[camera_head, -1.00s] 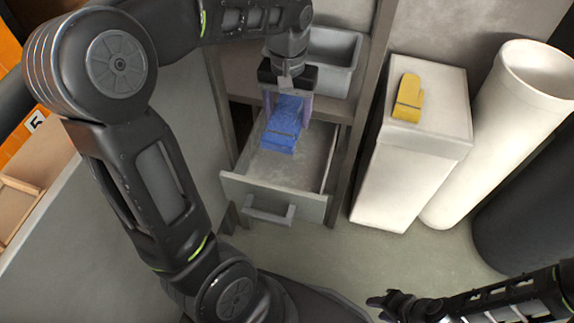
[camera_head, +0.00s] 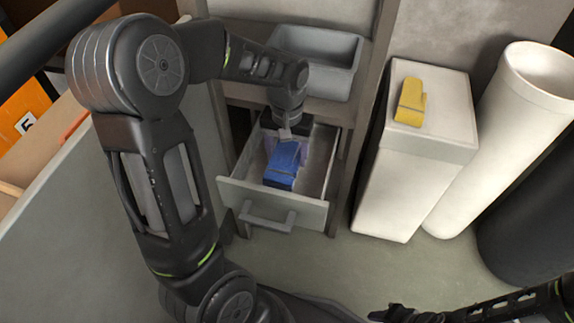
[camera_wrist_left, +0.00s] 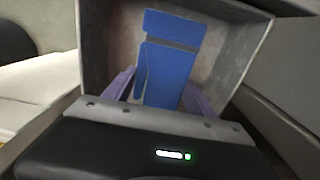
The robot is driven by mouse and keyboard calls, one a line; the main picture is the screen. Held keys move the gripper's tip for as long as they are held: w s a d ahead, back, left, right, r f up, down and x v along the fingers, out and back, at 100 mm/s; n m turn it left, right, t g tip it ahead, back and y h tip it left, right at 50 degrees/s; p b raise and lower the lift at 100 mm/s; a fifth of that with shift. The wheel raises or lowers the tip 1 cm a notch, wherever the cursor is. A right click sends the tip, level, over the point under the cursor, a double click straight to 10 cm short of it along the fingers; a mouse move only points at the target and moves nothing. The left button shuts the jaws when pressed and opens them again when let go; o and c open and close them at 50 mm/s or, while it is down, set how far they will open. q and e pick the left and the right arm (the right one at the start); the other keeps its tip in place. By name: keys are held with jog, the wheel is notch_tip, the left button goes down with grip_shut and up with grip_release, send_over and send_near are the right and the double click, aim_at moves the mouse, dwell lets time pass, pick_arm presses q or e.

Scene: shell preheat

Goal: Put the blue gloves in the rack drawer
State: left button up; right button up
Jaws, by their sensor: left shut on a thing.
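The blue gloves (camera_head: 283,166) are down inside the open rack drawer (camera_head: 262,206). My left gripper (camera_head: 286,146) reaches down into the drawer and is shut on the gloves near their back end. In the left wrist view the gloves (camera_wrist_left: 172,55) stand out between the two purple-grey fingers, with the drawer walls (camera_wrist_left: 95,50) around them. I cannot tell whether the gloves touch the drawer floor. My right gripper (camera_head: 395,314) shows at the bottom edge, dark and apart from everything; its jaws are not clear.
A grey bin (camera_head: 318,62) stands on the rack shelf above the drawer. A yellow folded item (camera_head: 410,101) lies on a white box (camera_head: 415,170) to the right. A tall white cylinder (camera_head: 505,140) and a dark one (camera_head: 540,220) stand beyond. Floor in front of the drawer is clear.

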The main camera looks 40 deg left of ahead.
aim_at(287, 154)
pick_arm(q)
jog(key=shift+f+b, duration=0.8)
jog(key=shift+f, duration=1.75)
jog(key=shift+f, duration=0.15)
jog(key=o, duration=1.5)
jog(key=shift+o, duration=0.2)
notch_tip(287, 154, up, 11)
jog(key=p, duration=0.3)
jog(key=shift+r+p, duration=0.2)
jog(key=shift+p, duration=0.2)
jog(key=shift+r, duration=0.45)
